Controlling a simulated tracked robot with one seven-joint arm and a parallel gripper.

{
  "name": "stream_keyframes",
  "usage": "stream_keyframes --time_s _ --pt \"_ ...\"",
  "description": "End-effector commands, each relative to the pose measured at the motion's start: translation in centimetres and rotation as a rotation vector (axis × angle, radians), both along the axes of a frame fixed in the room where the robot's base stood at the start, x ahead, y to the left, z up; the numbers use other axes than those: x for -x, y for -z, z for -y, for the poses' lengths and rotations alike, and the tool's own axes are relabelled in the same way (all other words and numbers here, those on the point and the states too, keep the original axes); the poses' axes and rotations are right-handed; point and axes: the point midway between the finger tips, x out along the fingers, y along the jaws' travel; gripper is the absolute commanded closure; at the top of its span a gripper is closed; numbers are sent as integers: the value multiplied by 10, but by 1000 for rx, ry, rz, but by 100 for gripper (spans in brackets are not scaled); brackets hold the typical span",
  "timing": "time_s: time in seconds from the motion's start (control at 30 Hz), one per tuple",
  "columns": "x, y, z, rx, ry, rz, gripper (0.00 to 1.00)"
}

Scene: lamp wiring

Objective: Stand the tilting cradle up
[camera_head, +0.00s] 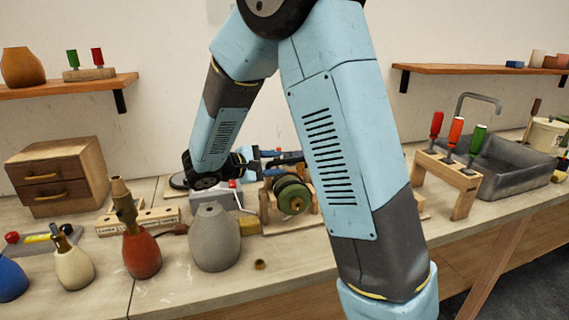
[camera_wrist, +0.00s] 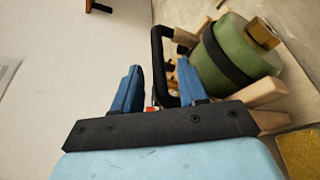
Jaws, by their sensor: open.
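The tilting cradle is a wooden frame (camera_head: 265,205) on the bench behind the grey vase. It holds a green lamp body (camera_head: 291,198) that lies on its side, its brass end toward the front. In the wrist view the green body (camera_wrist: 228,58) has a black strap and a brass cap. A black U-shaped handle (camera_wrist: 157,62) stands out beside it. My gripper (camera_head: 262,157) is at the cradle's top. Its blue fingers (camera_wrist: 158,68) are open, and the handle appears between them. I cannot tell whether either finger touches it.
A grey vase (camera_head: 214,238) stands close in front of the cradle, with a red vase (camera_head: 142,256) and a cream vase (camera_head: 74,268) to its left. A wooden tool rack (camera_head: 447,172) and a grey sink (camera_head: 500,165) are at right. The front bench edge is mostly clear.

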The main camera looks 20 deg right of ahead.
Motion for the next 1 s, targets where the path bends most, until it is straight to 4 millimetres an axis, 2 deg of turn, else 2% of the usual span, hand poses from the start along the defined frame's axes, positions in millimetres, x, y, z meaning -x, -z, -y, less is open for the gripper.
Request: stream_keyframes --time_s 0.1,0.3,0.67,1.0 --pt "-5 4 16 1 3 0 58" --pt "-10 7 30 1 1 0 58" --pt "-11 8 33 0 1 0 59" --pt "-10 8 34 0 1 0 91"
